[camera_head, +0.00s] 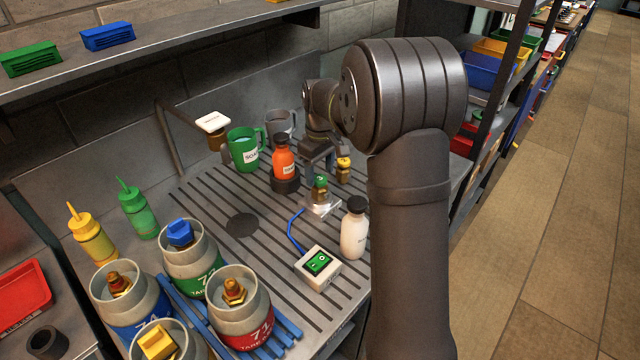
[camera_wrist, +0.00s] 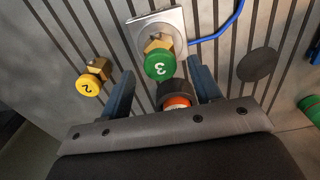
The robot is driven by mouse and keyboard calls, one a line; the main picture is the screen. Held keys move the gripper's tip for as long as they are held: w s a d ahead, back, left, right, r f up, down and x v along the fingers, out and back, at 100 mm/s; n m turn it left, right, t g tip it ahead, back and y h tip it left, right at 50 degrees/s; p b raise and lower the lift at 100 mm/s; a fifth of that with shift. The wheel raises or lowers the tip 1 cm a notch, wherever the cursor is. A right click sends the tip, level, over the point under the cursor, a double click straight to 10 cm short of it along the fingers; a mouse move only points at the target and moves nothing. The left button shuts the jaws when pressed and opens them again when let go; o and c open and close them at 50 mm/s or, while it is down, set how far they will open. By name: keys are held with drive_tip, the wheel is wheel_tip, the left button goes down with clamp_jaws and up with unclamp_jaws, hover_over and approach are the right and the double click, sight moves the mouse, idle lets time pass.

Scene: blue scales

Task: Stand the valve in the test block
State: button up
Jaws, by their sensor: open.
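A brass valve with a green cap (camera_head: 320,182) stands upright on a silver square plate (camera_head: 326,208); the wrist view shows the cap (camera_wrist: 160,66) marked 3. A second valve with a yellow cap (camera_wrist: 88,85), marked 2, is beside the plate on the bench; it also shows in the head view (camera_head: 343,168). My gripper (camera_wrist: 162,70) is open and empty. Its fingers are on either side of the green cap in the wrist view; contact cannot be told. The gripper (camera_head: 319,166) is low over the green valve in the head view. I cannot tell which thing is the test block.
An orange bottle (camera_head: 283,158) in a dark round holder stands close to the gripper. A white bottle (camera_head: 354,230) and a small display (camera_head: 318,264) stand in front. Mugs (camera_head: 244,150) are behind. Several numbered pots (camera_head: 240,305) fill the front left. The slatted bench's middle is mostly clear.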

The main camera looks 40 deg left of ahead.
sight(320, 178)
wheel_tip(320, 178, up, 6)
drive_tip(key=shift+f, duration=0.1)
idle(0.4)
wheel_tip(320, 178, down, 12)
drive_tip(key=shift+f, duration=0.1)
wheel_tip(320, 178, up, 3)
drive_tip(key=shift+r, duration=0.55)
drive_tip(key=shift+f, duration=0.1)
